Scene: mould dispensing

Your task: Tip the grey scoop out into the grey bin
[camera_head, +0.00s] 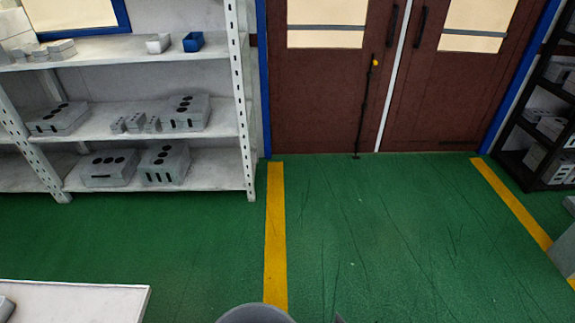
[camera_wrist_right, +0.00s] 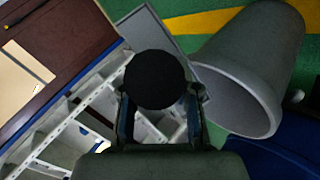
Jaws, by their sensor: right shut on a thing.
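In the right wrist view, my right gripper (camera_wrist_right: 160,105) is shut on the handle of the grey scoop (camera_wrist_right: 150,28). The handle's round black end faces the camera and covers much of the scoop. Whether anything is in the scoop is hidden. The grey bin (camera_wrist_right: 250,60) is a large tapered cylinder to the right of the gripper. Its wide rim is towards the camera, and the scoop's grey edge appears close beside it; I cannot tell whether they touch. In the head view neither gripper shows. My left gripper is not in view.
A curved grey top (camera_head: 255,313) shows at the head view's bottom edge; I cannot tell what it belongs to. A white table corner (camera_head: 75,300) is lower left. A white shelf (camera_head: 215,115) with grey blocks stands behind. Green floor (camera_head: 370,235) is clear before brown doors (camera_head: 330,90).

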